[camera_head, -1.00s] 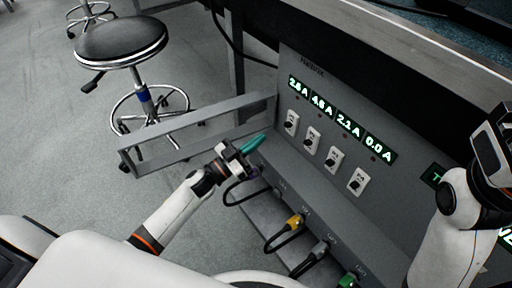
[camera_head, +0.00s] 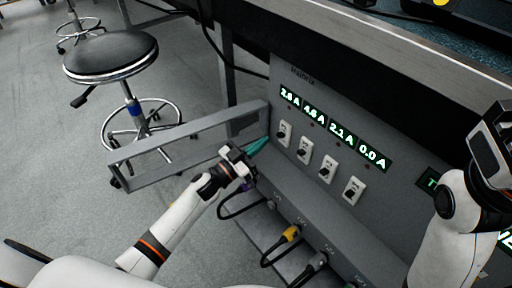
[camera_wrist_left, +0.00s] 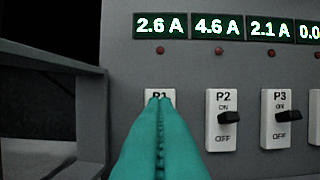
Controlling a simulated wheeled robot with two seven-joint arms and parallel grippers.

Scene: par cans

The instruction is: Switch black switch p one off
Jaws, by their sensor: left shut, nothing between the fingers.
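The P1 switch (camera_head: 284,134) is the leftmost of a row of white plates with black levers on the grey panel. In the left wrist view its plate (camera_wrist_left: 153,94) shows only the top with the P1 label; the lever is hidden behind my fingers. The display above (camera_wrist_left: 161,26) reads 2.6 A. My left gripper (camera_head: 260,144) has teal fingers, shut and empty, pointing at the panel just left of and below P1. In the left wrist view the fingertips (camera_wrist_left: 160,104) overlap the plate; I cannot tell if they touch. My right arm (camera_head: 462,205) is at the right, fingers not visible.
Switches P2 (camera_wrist_left: 221,119) and P3 (camera_wrist_left: 282,117) stand close to the right of P1. A grey metal frame (camera_head: 185,140) sticks out left of the panel. Cables with plugs (camera_head: 291,234) sit below. A black stool (camera_head: 112,55) stands behind.

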